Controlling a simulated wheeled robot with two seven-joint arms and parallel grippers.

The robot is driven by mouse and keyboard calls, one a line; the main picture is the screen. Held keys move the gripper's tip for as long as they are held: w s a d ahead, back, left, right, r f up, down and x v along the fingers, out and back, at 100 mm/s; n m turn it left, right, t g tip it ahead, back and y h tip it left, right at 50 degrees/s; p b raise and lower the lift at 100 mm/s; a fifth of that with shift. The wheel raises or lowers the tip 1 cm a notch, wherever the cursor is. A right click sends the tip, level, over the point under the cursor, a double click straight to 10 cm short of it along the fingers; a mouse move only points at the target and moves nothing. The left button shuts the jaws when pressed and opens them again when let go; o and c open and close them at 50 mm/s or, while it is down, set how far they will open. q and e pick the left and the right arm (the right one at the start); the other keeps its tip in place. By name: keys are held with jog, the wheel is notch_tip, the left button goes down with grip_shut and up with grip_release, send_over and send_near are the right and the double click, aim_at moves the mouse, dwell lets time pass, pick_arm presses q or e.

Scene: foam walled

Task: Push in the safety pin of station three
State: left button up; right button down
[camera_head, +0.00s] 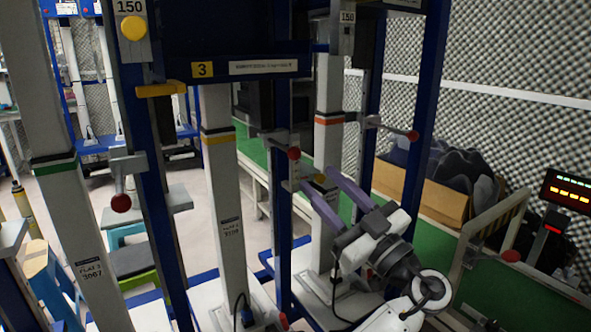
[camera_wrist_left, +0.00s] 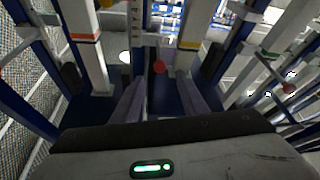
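The sign of station three (camera_head: 202,69) is a yellow plate with a black 3 on the dark blue crossbeam. A red ball knob (camera_head: 293,153), which looks like its safety pin, sits on a grey bracket at the blue upright below the beam. My left gripper (camera_head: 317,177) reaches in from the lower right, its two grey-purple fingers apart and empty, their tips just below and right of the knob. In the left wrist view the red knob (camera_wrist_left: 160,67) shows between and beyond the fingertips (camera_wrist_left: 160,80). I cannot tell whether they touch. My right gripper is out of view.
Other red knobs stand at the left (camera_head: 120,202), right (camera_head: 413,135) and far right (camera_head: 511,255). Blue uprights and white columns crowd around my left gripper. A yellow bar (camera_head: 160,90) juts from the left upright. A cardboard box (camera_head: 420,192) lies behind on the green surface.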

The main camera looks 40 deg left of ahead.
aim_at(297, 156)
pick_arm(q)
jog(key=p+x, duration=0.2)
jog(key=x, duration=0.6)
jog(key=shift+a+r, duration=0.25)
jog(key=shift+w+a+r, duration=0.15)
jog(key=shift+w+a, duration=0.1)
jog(key=shift+a, duration=0.4)
grip_shut()
